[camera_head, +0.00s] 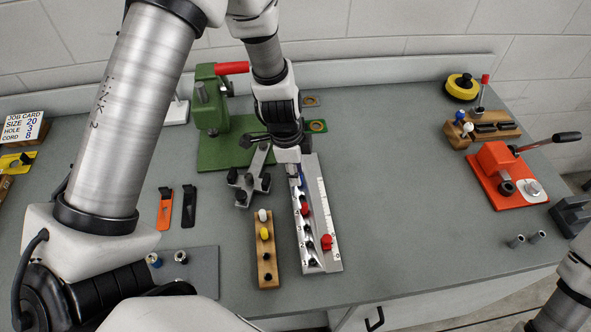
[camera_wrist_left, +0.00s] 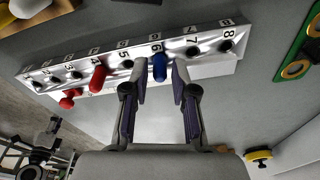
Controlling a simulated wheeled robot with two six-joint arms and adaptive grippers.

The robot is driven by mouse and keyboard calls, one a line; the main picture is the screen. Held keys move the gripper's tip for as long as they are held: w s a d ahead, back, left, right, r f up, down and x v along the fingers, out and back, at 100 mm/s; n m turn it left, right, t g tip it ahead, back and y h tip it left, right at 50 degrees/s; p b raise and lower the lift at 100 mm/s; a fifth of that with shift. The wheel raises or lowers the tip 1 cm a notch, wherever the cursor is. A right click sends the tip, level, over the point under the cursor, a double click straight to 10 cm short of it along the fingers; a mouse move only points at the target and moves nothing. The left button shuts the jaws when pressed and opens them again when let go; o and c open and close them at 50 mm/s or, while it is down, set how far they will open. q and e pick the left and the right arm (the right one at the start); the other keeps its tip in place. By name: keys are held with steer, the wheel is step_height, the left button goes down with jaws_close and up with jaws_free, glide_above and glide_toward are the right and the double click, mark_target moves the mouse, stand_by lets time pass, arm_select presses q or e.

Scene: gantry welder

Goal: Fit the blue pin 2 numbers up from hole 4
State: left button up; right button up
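A metal rail (camera_head: 318,230) with numbered holes lies on the bench. The left wrist view shows its numbers running up to 8 at the right. The blue pin (camera_wrist_left: 160,67) stands at the hole marked 6. A red pin (camera_wrist_left: 99,77) stands at hole 4, and hole 5 between them is empty. My left gripper (camera_wrist_left: 160,82) is open, with one finger on each side of the blue pin and a small gap at each. In the head view this gripper (camera_head: 291,170) is over the rail's far end and mostly hides the pin.
A wooden pin block (camera_head: 267,268) with white and yellow pins stands left of the rail. A second red knob (camera_head: 326,242) sits on the rail's right side. A dark clamp (camera_head: 245,185) and green press (camera_head: 225,150) are close on the left.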

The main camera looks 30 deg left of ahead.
arm_select(q)
steer(key=shift+r, duration=0.1)
steer(key=r, duration=0.4)
steer(key=a+r, duration=0.1)
steer(key=r, duration=0.6)
steer(key=shift+s+a+r, duration=0.25)
steer(key=shift+s+r, duration=0.1)
